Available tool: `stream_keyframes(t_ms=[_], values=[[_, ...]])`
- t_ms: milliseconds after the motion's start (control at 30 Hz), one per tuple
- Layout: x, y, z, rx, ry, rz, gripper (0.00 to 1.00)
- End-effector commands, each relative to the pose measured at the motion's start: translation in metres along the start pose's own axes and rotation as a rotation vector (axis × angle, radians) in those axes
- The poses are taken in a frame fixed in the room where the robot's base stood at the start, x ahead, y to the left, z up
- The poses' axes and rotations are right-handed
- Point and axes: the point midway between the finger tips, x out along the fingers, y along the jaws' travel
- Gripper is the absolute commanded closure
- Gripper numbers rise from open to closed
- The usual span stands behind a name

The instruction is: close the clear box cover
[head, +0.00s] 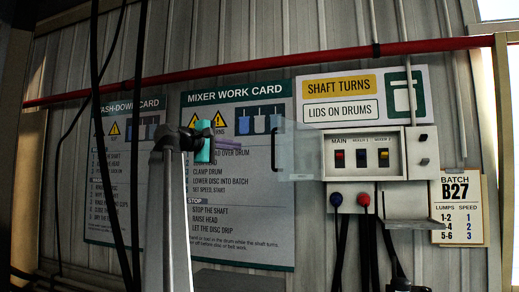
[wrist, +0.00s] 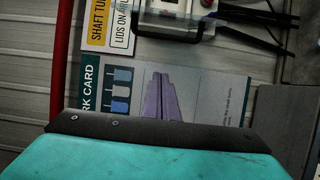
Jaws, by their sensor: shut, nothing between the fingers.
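The clear cover (head: 300,152) stands swung open to the left of the grey switch box (head: 411,170), over the wall cards. Its dark upright handle (head: 275,149) is at the cover's free left edge. In the wrist view the handle (wrist: 172,40) shows near the top, in front of the box. My gripper (head: 238,147), teal with purple fingers, is shut and empty. It is left of the handle, apart from it in the picture; the depth gap is hard to judge. In the wrist view the shut fingers (wrist: 158,78) point up towards the handle.
The box holds red, black and yellow switches (head: 361,158). Below hang blue and red plugs (head: 363,199) with dark cables, and a small grey shelf (head: 411,224) juts out. A red pipe (head: 250,67) crosses above. The mixer work card (head: 238,230) lies flat behind my gripper.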

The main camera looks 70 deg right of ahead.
Motion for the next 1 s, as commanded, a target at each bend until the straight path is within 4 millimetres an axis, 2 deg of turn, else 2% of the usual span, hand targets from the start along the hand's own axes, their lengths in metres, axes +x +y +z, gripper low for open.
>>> stream_keyframes(t_ms=[167,367,933,1000], values=[[0.005,0.0,0.0,0.0,-0.001,-0.001,1.0],[0.023,0.001,-0.001,-0.001,-0.001,-0.001,1.0],[0.103,0.001,0.0,0.0,0.001,0.0,1.0],[0.103,-0.001,0.013,0.001,-0.001,0.001,1.0]])
